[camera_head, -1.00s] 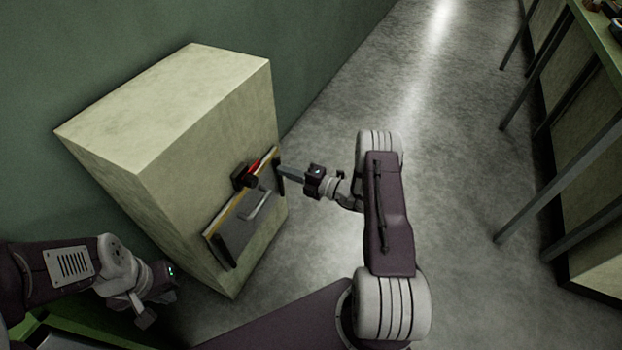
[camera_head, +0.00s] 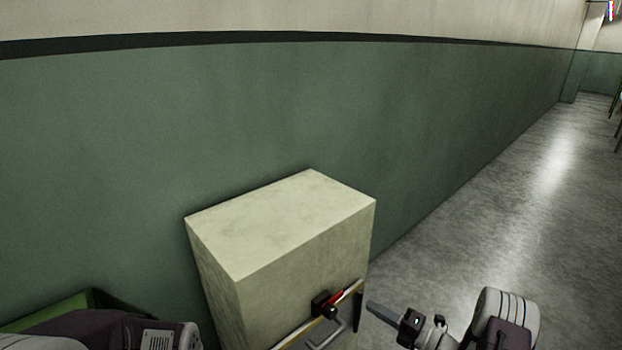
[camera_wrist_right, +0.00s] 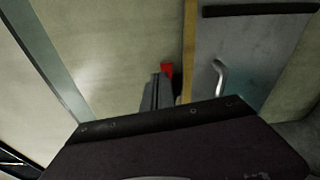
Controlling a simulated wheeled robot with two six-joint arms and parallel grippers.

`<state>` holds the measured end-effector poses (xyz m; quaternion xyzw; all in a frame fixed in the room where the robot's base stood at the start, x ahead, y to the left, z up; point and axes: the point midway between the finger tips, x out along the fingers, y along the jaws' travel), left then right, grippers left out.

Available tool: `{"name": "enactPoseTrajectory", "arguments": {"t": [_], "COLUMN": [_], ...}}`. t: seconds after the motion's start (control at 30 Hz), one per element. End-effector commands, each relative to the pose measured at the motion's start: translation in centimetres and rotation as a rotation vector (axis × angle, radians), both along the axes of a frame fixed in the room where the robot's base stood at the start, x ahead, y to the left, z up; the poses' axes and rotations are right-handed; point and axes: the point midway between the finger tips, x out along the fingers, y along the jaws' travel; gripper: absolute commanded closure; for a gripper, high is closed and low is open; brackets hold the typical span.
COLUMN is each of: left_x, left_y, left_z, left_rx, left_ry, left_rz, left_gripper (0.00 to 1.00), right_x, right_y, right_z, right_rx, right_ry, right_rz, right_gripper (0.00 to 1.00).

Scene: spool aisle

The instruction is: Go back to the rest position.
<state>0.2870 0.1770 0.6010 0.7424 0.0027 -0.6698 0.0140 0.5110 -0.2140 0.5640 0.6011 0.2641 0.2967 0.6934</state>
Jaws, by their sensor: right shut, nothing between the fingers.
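My right gripper (camera_head: 372,308) is at the lower right of the head view, beside the front of a cream cabinet (camera_head: 290,225). Its fingers are shut with nothing between them. The fingers (camera_wrist_right: 155,93) also show in the right wrist view, near a small red part (camera_wrist_right: 167,70) at the yellow edge of a grey door panel (camera_wrist_right: 235,55). The red part (camera_head: 337,296) also shows on the cabinet front in the head view, next to a black block (camera_head: 322,304). Part of my left arm shows at the lower left; its gripper is out of view.
A green wall (camera_head: 150,130) runs behind the cabinet. A metal handle (camera_wrist_right: 219,76) stands out from the door panel. A green-edged box (camera_head: 60,305) is at the lower left. Clear grey floor (camera_head: 510,210) stretches away on the right.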

Motion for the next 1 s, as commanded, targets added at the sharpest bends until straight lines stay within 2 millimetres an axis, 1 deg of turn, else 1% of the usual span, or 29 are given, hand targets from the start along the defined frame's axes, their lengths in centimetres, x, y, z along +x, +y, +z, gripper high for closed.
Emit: {"name": "enactPoseTrajectory", "arguments": {"t": [0.03, 0.07, 0.1, 0.13, 0.17, 0.2, 0.23, 0.27, 0.3, 0.33, 0.37, 0.4, 0.47, 0.5, 0.57, 0.6, 0.67, 0.7, 0.73, 0.77, 0.8, 0.83, 0.9, 0.93, 1.0], "left_x": [0.0, 0.0, 0.0, 0.0, 0.0, 0.0, 0.0, 0.0, 0.0, 0.0, 0.0, 0.0, 0.0, 0.0, 0.0, 0.0, 0.0, 0.0, 0.0, 0.0, 0.0, 0.0, 0.0, 0.0, 0.0], "left_y": [0.0, 0.0, 0.0, 0.0, 0.0, 0.0, 0.0, 0.0, 0.0, 0.0, 0.0, 0.0, 0.0, 0.0, 0.0, 0.0, 0.0, 0.0, 0.0, 0.0, 0.0, 0.0, 0.0, 0.0, 0.0], "left_z": [0.0, 0.0, 0.0, 0.0, 0.0, 0.0, 0.0, 0.0, 0.0, 0.0, 0.0, 0.0, 0.0, 0.0, 0.0, 0.0, 0.0, 0.0, 0.0, 0.0, 0.0, 0.0, 0.0, 2.5, 5.2], "left_rx": [0.0, 0.0, 0.0, 0.0, 0.0, 0.0, 0.0, 0.0, 0.0, 0.0, 0.0, 0.0, 0.0, 0.0, 0.0, 0.0, 0.0, 0.0, 0.0, 0.0, 0.0, 0.0, 0.0, 0.0, 0.0], "left_ry": [0.0, 0.0, 0.0, 0.0, 0.0, 0.0, 0.0, 0.0, 0.0, 0.0, 0.0, 0.0, 0.0, 0.0, 0.0, 0.0, 0.0, 0.0, 0.0, 0.0, 0.0, 0.0, 0.0, 0.002, 0.0], "left_rz": [0.0, 0.0, 0.0, 0.0, 0.0, 0.0, 0.0, 0.0, 0.0, 0.0, 0.0, 0.0, 0.0, 0.0, 0.0, 0.0, 0.0, 0.0, 0.0, 0.0, 0.0, 0.0, 0.0, 0.0, 0.0], "left_gripper": [1.0, 1.0, 1.0, 1.0, 1.0, 1.0, 1.0, 1.0, 1.0, 1.0, 1.0, 1.0, 1.0, 1.0, 1.0, 1.0, 1.0, 1.0, 1.0, 1.0, 1.0, 1.0, 1.0, 1.0, 1.0], "right_x": [0.6, 0.3, -0.7, -1.8, -3.4, -6.0, -8.1, -10.3, -13.2, -15.3, -17.2, -19.5, -22.3, -23.6, -24.9, -25.4, -25.5, -25.5, -25.3, -25.2, -24.5, -23.7, -22.3, -22.4, -22.4], "right_y": [2.8, 4.8, 7.7, 9.9, 12.0, 14.6, 16.2, 17.3, 18.3, 18.5, 18.5, 18.0, 16.5, 15.0, 12.6, 11.0, 8.4, 6.8, 5.8, 4.9, 4.0, 3.6, 3.4, 3.4, 3.4], "right_z": [3.6, 5.5, 7.6, 8.9, 10.0, 10.9, 11.3, 11.4, 11.2, 10.9, 10.5, 9.8, 8.7, 7.9, 6.8, 6.2, 5.3, 4.7, 4.2, 3.8, 3.5, 3.5, 3.6, 6.2, 8.9], "right_rx": [-0.042, -0.067, -0.115, -0.162, -0.223, -0.321, -0.404, -0.493, -0.61, -0.699, -0.785, -0.896, -1.054, -1.152, -1.272, -1.334, -1.399, -1.415, -1.407, 1.303, 1.17, 1.085, 0.938, 0.941, 0.947], "right_ry": [-0.06, -0.087, -0.117, -0.141, -0.171, -0.226, -0.276, -0.334, -0.423, -0.496, -0.574, -0.688, -0.872, -1.008, -1.212, -1.348, -1.551, -1.687, -1.789, 1.783, 1.755, 1.734, 1.71, 1.713, 1.714], "right_rz": [0.087, 0.152, 0.251, 0.333, 0.422, 0.548, 0.643, 0.739, 0.865, 0.957, 1.049, 1.172, 1.353, 1.477, 1.654, 1.771, 1.943, 2.062, 2.147, -2.098, -2.001, -1.925, -1.785, -1.79, -1.795], "right_gripper": [1.0, 1.0, 1.0, 1.0, 1.0, 1.0, 1.0, 1.0, 1.0, 1.0, 1.0, 1.0, 1.0, 1.0, 1.0, 1.0, 1.0, 1.0, 1.0, 1.0, 1.0, 1.0, 1.0, 1.0, 1.0]}}
